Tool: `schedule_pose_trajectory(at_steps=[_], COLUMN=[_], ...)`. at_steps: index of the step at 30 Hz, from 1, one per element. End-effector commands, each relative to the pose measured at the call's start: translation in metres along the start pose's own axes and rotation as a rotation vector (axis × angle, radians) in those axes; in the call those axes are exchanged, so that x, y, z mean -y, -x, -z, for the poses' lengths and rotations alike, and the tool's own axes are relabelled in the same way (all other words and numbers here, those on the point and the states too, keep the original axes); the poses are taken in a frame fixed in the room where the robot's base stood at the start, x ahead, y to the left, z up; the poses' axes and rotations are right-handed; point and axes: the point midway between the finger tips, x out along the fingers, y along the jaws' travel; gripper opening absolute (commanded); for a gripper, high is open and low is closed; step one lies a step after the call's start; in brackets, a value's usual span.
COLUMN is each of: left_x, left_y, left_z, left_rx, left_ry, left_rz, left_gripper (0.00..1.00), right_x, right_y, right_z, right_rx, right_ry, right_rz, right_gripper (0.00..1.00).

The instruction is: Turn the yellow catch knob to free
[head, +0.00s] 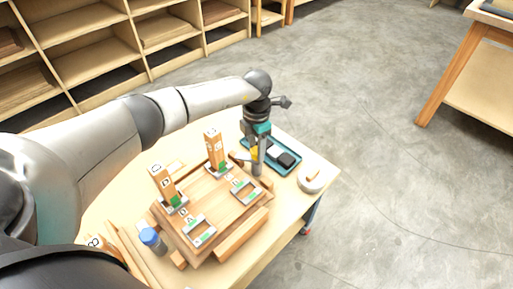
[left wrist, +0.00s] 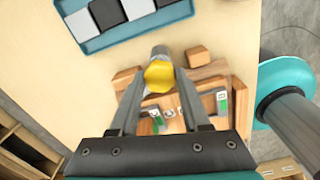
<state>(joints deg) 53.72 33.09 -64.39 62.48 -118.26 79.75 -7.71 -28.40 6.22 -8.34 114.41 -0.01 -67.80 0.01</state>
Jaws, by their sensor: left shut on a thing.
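The yellow catch knob (left wrist: 159,75) shows between the fingers of my left gripper (left wrist: 160,92) in the left wrist view. The fingers are shut on the knob. In the head view my left gripper (head: 257,168) points down at the far right corner of the wooden fixture board (head: 222,202), and a bit of yellow shows beside its fingers. The knob's turn angle is hard to tell. Two upright wooden blocks with letters stand on the board, one at the left (head: 162,181) and one at the back (head: 213,146). My right gripper is not in view.
A teal tray (head: 291,169) with dark and light blocks lies behind the board. A round white dish (head: 312,180) stands at the table's right corner. A blue-capped bottle (head: 151,238) stands at the front left. Shelves line the back wall.

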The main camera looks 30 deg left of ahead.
Motion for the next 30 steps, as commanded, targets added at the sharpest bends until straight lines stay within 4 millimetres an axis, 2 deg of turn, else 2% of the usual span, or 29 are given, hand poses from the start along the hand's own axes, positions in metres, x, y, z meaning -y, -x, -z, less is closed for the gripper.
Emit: schedule_pose_trajectory(at_steps=[15, 30], left_x=[-0.001, 0.000], left_y=[0.000, 0.001], left_z=[0.000, -0.001], left_rx=[0.001, 0.003], left_ry=[-0.421, -0.562], left_rz=[-0.002, -0.001], left_gripper=[0.00, 0.00], right_x=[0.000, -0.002], right_y=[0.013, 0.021], right_z=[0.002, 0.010], right_rx=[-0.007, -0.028], right_ry=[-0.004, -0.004], right_rz=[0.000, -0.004], right_gripper=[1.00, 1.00])
